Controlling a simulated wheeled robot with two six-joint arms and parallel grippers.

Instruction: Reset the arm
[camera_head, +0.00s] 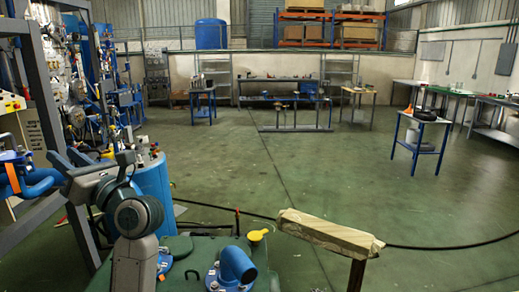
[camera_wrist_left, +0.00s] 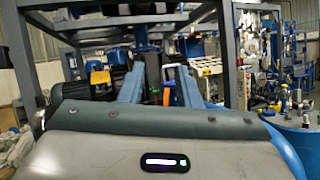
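My left arm comes in at the lower left of the head view. Its gripper (camera_head: 68,163) points left toward the metal frame with the equipment and is near a blue pipe (camera_head: 38,182). In the left wrist view the two fingers of the left gripper (camera_wrist_left: 159,80) stand apart with a clear gap between them. I see nothing held between them; the pipes and orange part behind the gap belong to the background. Whether the fingertips touch the frame cannot be told. My right gripper is not in view.
A metal frame (camera_head: 50,95) with equipment stands close on the left. A blue drum (camera_head: 156,188) is beside my left arm. The green floor (camera_head: 300,170) beyond is open.

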